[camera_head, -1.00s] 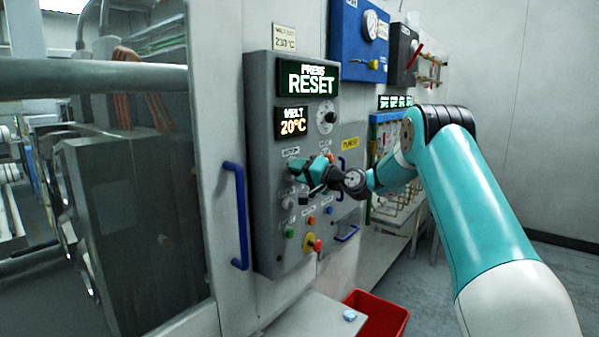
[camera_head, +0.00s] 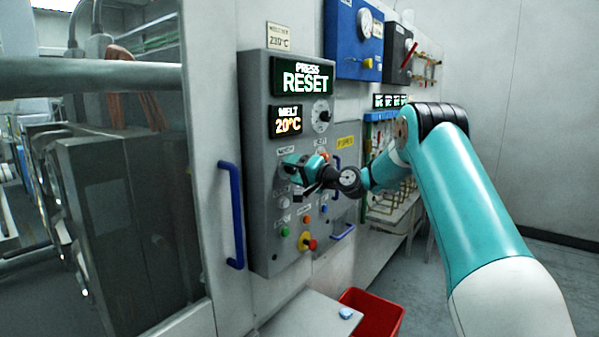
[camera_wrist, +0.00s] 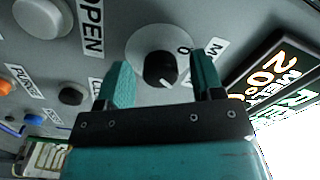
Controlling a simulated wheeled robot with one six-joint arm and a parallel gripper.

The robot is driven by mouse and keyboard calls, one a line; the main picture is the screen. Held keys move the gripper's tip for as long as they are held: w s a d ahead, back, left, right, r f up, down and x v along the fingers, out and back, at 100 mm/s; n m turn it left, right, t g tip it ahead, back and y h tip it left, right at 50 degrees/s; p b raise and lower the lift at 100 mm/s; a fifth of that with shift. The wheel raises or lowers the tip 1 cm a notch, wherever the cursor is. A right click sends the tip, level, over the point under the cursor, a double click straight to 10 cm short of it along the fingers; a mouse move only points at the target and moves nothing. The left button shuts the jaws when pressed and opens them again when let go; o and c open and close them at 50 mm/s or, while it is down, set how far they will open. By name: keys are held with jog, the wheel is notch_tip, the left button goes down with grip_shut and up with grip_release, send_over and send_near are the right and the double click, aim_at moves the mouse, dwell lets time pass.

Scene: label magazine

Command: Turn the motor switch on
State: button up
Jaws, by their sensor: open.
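The motor switch is a black rotary knob (camera_wrist: 160,68) on a pale round plate, with a "0" and a partly hidden label starting with "M" beside it in the wrist view. My gripper (camera_wrist: 161,62) is open, with one teal finger on each side of the knob. I cannot tell whether the fingers touch it. In the head view my gripper (camera_head: 289,166) is at the grey control panel (camera_head: 259,215), just below a small label, and hides the knob.
The panel's displays (camera_head: 303,77) read "PRESS RESET" and "MELT 20°C". Other buttons sit close by, including a white button (camera_wrist: 42,15) labelled "OPEN". A red-and-yellow stop button (camera_head: 307,242) is lower down. A blue handle (camera_head: 233,215) stands left; a red bin (camera_head: 372,312) is below.

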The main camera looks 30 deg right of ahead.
jog(key=b+v, duration=0.7)
jog(key=v, duration=1)
jog(key=shift+s+d, duration=0.15)
jog(key=shift+s, duration=0.05)
jog(key=s+a+f+n+g+y, duration=0.1)
jog(key=s+a+f+n+g, duration=0.15)
jog(key=a, duration=0.65)
jog(key=s+a+f+n+g+y, duration=0.1)
jog(key=s+a+n+g, duration=0.2)
jog(key=a, duration=0.6)
jog(key=s+a+f+n+g+y, duration=0.1)
jog(key=a+n+g, duration=0.25)
jog(key=a, duration=0.65)
jog(key=s+a+f+n+g+h, duration=0.1)
jog(key=s+a+f+n+g, duration=0.1)
jog(key=s, duration=0.5)
jog(key=s+a+f+n+g+h, duration=0.2)
jog(key=s+g, duration=0.1)
jog(key=s, duration=0.5)
jog(key=s+a+f+n+g+h, duration=0.2)
jog(key=s+a+f+g, duration=0.1)
jog(key=s, duration=0.5)
jog(key=shift+s, duration=0.2)
